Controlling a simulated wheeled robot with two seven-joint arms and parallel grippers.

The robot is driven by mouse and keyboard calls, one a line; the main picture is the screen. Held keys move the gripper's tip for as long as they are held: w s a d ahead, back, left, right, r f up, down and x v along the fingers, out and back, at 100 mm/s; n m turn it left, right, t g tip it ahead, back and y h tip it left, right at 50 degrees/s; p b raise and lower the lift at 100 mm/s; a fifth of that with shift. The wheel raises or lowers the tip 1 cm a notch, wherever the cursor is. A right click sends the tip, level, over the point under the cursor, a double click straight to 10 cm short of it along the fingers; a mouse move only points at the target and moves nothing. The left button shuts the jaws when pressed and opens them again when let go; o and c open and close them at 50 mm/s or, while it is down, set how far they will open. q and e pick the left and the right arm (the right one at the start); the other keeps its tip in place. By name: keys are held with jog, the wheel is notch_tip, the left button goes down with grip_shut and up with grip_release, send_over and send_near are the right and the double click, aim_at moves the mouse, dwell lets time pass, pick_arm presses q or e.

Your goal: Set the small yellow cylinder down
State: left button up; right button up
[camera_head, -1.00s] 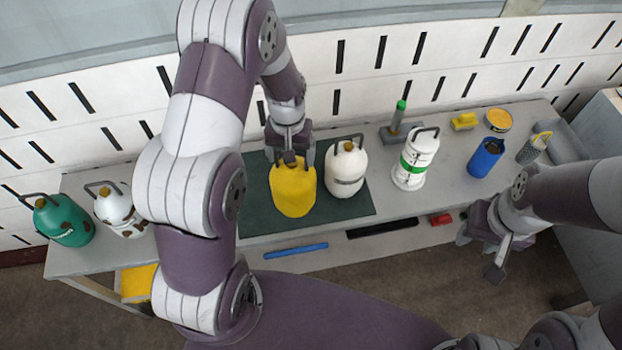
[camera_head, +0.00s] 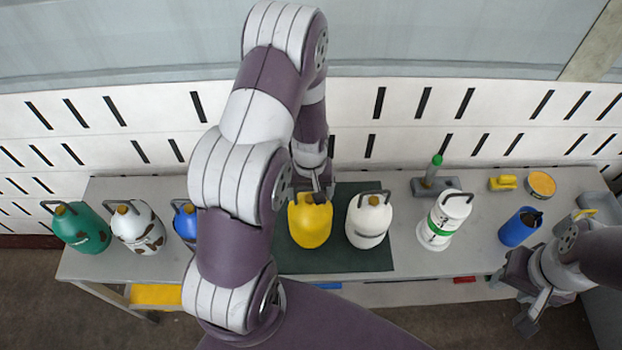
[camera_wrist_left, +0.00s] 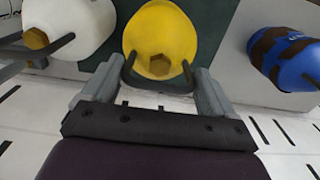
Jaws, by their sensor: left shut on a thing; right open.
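The small yellow cylinder (camera_head: 310,226) is at the dark green mat (camera_head: 345,258) on the workbench, left of a white cylinder. My left gripper (camera_head: 314,190) is shut on its handle from above and behind. The left wrist view shows the yellow cylinder (camera_wrist_left: 160,45) with its brass valve and dark handle between the fingers (camera_wrist_left: 160,85). It looks upright; I cannot tell whether its base touches the mat. My right gripper (camera_head: 522,300) is open and empty at the bench's front right.
A white cylinder (camera_head: 368,222) stands close right of the yellow one on the mat. A blue cylinder (camera_head: 186,224), a rusty white one (camera_head: 138,230) and a green one (camera_head: 82,230) stand left.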

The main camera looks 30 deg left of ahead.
pick_arm(q)
jog(key=shift+f, duration=0.55)
jog(key=o, duration=1.8)
jog(key=shift+f, duration=0.1)
